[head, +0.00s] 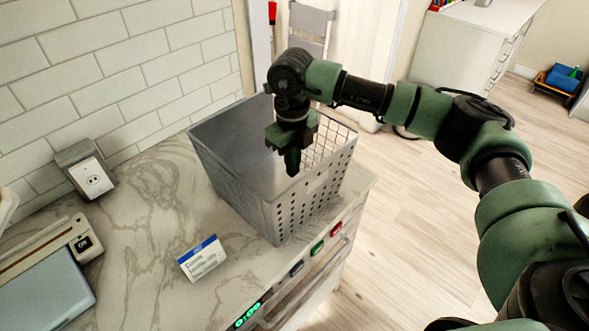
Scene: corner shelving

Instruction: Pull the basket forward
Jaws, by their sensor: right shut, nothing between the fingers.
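The basket (310,207) is a grey metal bin with a perforated front side and a wire-mesh side. It stands upright on the marble counter (150,220), near its front right corner. My right gripper (292,170) points down inside the basket's open top, near the front wall. Its fingers are closed together with nothing between them. Whether the fingertips touch the inside of the wall cannot be told. My left gripper is not in view.
A white card with a blue stripe (202,258) lies left of the basket. An outlet box (90,175) and a flat device (45,260) sit at the left. Buttons and a green display (247,315) line the counter front. Wooden floor lies open at the right.

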